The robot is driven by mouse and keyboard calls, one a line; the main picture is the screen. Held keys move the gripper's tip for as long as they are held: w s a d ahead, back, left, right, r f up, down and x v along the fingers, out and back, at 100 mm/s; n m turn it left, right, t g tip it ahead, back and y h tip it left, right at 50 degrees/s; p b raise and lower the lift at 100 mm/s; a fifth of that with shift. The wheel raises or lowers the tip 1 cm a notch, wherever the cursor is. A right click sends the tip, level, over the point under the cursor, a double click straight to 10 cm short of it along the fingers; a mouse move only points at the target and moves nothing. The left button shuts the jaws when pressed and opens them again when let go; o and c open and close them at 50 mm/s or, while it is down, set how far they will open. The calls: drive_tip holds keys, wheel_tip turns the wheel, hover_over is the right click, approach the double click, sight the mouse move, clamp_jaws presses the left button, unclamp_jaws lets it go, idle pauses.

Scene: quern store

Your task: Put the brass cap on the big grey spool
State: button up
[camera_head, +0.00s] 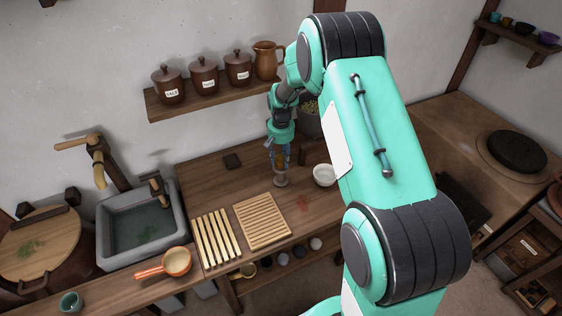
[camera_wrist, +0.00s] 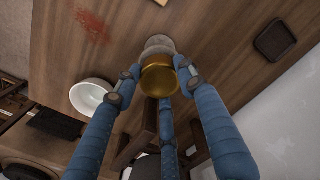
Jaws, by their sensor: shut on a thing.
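My gripper (camera_wrist: 159,73) is shut on the brass cap (camera_wrist: 160,82), with its blue fingers around the cap's sides. The grey spool (camera_wrist: 159,43) shows just beyond the cap in the wrist view, partly hidden by it. In the head view my gripper (camera_head: 281,168) points down over the wooden counter, and the spool (camera_head: 280,181) stands below the fingertips. The cap is in line with the spool's top, but I cannot tell whether they touch. The cap is hard to make out between the fingers in the head view.
A white bowl (camera_head: 324,175) stands close by, right of the spool. A slatted wooden board (camera_head: 262,221) lies in front. A small dark square (camera_head: 232,161) lies behind left. A shelf with lidded jars (camera_head: 204,76) hangs above. A stone sink (camera_head: 140,225) is at left.

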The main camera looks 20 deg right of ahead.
sight(281, 159)
drive_tip(key=shift+f, duration=0.65)
drive_tip(key=shift+f, duration=0.15)
drive_tip(key=o, duration=1.2)
drive_tip(key=shift+c, duration=0.2)
wheel_tip(281, 159, up, 12)
drive_tip(key=p, duration=0.2)
drive_tip(key=shift+r, duration=0.2)
